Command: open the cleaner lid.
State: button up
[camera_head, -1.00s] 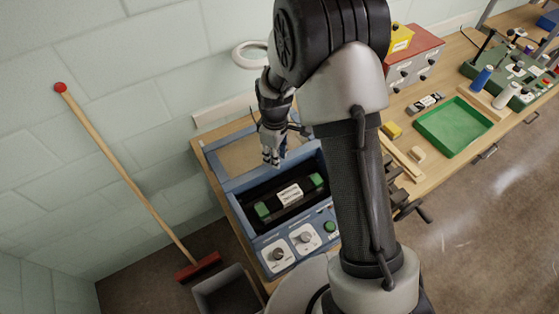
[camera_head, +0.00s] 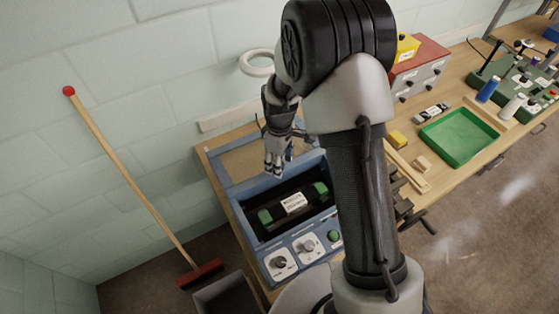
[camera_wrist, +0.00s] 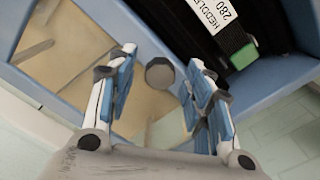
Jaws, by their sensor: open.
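The cleaner is a blue box (camera_head: 246,232) on the bench's left end. Its front cavity is open from above and holds a black cartridge with green ends and a white label (camera_head: 294,203). Behind the cavity is a blue-framed panel with a brownish window (camera_head: 240,163), which looks like the lid; its exact angle is hard to tell. My gripper (camera_head: 275,172) points down at the panel's near edge. In the wrist view its open fingers (camera_wrist: 160,60) flank a dark round knob (camera_wrist: 160,75), with gaps on both sides.
Two dials (camera_head: 281,263) and a green button (camera_head: 334,236) are on the cleaner's front. A broom (camera_head: 130,182) leans at the left wall. A grey bin (camera_head: 226,294) stands below.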

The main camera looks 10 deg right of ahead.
notch_tip(320, 180, up, 12)
dwell(0.6)
jog(key=s+d+r+m+t+b, duration=0.1)
jog(key=s+r+m+b, duration=0.25)
jog(key=s, duration=0.25)
jog(key=s+d+r+m+t+b, duration=0.1)
jog(key=s+r+m+b, duration=0.2)
jog(key=s, duration=0.4)
jog(key=s+d+f+m+t+b, duration=0.1)
jog(key=s+f+m+b, duration=0.1)
jog(key=s, duration=0.4)
jog(key=s+f+m+t+b, duration=0.1)
jog(key=s+f+m+b, duration=0.1)
jog(key=s+b, duration=0.3)
jog(key=shift+s+d+f+t, duration=0.3)
jog(key=shift+s+d+f, duration=0.05)
jog(key=shift+s, duration=0.7)
